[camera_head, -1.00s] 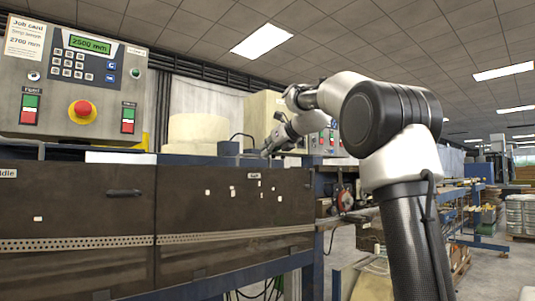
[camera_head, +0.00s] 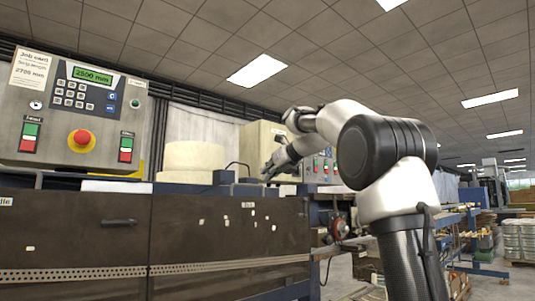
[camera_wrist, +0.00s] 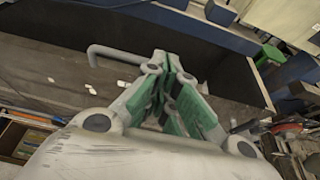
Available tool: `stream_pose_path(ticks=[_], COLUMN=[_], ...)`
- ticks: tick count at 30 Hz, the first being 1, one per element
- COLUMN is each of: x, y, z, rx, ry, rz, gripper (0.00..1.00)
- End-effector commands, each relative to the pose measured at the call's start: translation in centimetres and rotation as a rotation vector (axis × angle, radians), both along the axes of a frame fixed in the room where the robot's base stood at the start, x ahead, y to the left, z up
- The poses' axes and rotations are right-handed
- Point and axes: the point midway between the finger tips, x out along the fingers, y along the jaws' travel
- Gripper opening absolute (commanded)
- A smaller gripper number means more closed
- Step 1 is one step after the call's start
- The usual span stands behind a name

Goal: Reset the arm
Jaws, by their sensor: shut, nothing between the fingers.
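My gripper (camera_head: 268,173) shows in the head view at the end of my bent white and black arm. It is small there, in front of a beige control box and just above the bench top. In the wrist view my gripper (camera_wrist: 170,62) has its green-lined fingers together, with nothing between them. Behind the fingers in that view is a dark panel (camera_wrist: 40,70) with small white tags. A bent grey rod (camera_wrist: 115,52) shows just left of the fingertips.
A control panel (camera_head: 75,90) with a display and red stop button stands at left. A cream roll (camera_head: 190,158) sits on the bench beside a blue block (camera_head: 224,177). Dark bench doors (camera_head: 75,235) fill the lower left. Shelving and an aisle lie at right.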

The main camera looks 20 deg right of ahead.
Motion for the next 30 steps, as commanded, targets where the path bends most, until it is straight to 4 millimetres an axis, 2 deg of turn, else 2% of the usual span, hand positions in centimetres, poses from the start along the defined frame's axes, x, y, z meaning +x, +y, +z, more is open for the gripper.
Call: stream_pose_path(ticks=[1, 6, 9, 15, 23, 26, 28, 29, 30], x=[0.1, 0.0, -0.1, -0.3, -0.3, -0.3, 0.0, 0.3, 0.8], y=[0.1, 0.1, 0.0, 0.0, 0.0, -0.1, -0.5, -0.8, -1.2], z=[1.7, 5.8, 7.4, 9.0, 9.3, 9.4, 8.9, 7.8, 5.7], rx=[-0.003, -0.002, -0.001, -0.001, -0.044, -0.191, -0.367, -0.455, -0.578], ry=[-0.009, -0.008, -0.008, -0.006, -0.018, -0.07, -0.118, -0.123, -0.119], rz=[0.001, 0.002, 0.001, 0.001, 0.019, 0.077, 0.137, 0.17, 0.224], gripper=[0.0, 0.0, 0.0, 0.0, 0.0, 0.0, 0.0, 0.0, 0.0])
